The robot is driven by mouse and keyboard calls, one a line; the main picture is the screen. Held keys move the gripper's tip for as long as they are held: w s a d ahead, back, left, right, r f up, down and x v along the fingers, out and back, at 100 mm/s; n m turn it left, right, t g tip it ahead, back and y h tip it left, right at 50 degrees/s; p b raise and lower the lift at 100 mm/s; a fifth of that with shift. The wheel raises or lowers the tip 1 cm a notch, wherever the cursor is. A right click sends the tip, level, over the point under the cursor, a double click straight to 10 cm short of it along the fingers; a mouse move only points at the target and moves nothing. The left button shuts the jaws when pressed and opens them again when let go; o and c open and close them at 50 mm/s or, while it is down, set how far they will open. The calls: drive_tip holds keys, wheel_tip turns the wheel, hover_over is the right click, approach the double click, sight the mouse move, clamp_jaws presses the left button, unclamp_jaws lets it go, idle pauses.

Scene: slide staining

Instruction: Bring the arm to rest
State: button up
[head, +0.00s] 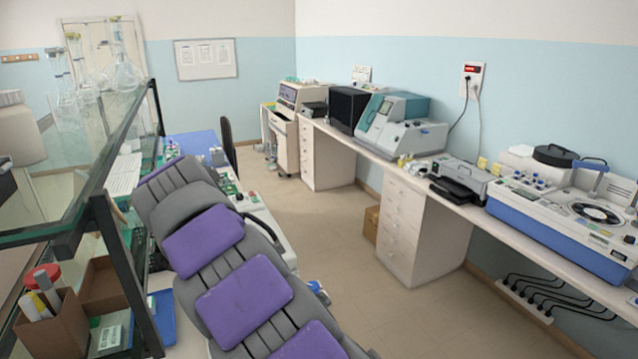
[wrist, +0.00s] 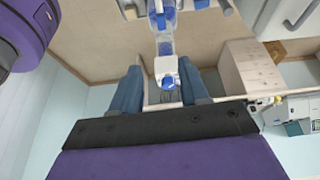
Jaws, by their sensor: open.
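In the wrist view, my gripper (wrist: 160,76) shows as two dark blue fingers standing apart beyond a black bar and a purple housing. It is open. A blue and white object shows between and beyond the fingers; I cannot tell what it is or how far away, and neither finger looks closed on it. In the head view, grey and purple jointed parts of my own body run up from the bottom middle to the left. I cannot make out the gripper's fingers there.
A long white counter (head: 388,157) along the right wall carries several lab machines, including a blue and white one (head: 560,235). A glass shelf (head: 75,195) with glassware is close on the left. A brown box (head: 55,325) holds tubes at lower left. Open floor (head: 345,255) lies mid-room.

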drive_tip(key=s+d+f+n+g+b, duration=0.1)
drive_tip(key=s+d, duration=0.2)
drive_tip(key=d, duration=0.6)
drive_tip(key=s+d+n+g+b, duration=0.1)
drive_tip(key=s+d+n, duration=0.15)
drive_tip(key=d, duration=0.65)
drive_tip(key=s+d+f+n+g+b, duration=0.1)
drive_tip(key=s+d, duration=0.2)
drive_tip(key=d, duration=0.6)
drive_tip(key=s+d+f+n+y+b, duration=0.1)
drive_tip(key=s+d+f+n, duration=0.1)
drive_tip(key=s+f, duration=0.2)
drive_tip(key=s+d+f+n+y+b, duration=0.1)
drive_tip(key=s+f+n, duration=0.2)
drive_tip(key=s, duration=0.8)
drive_tip(key=s+d+f+n+g+y+b, duration=0.1)
drive_tip(key=s+d+f+n+y, duration=0.1)
drive_tip(key=s+f, duration=0.4)
drive_tip(key=shift+s+d+f, duration=0.2)
drive_tip(key=shift+s+d, duration=0.15)
drive_tip(key=shift+s, duration=0.9)
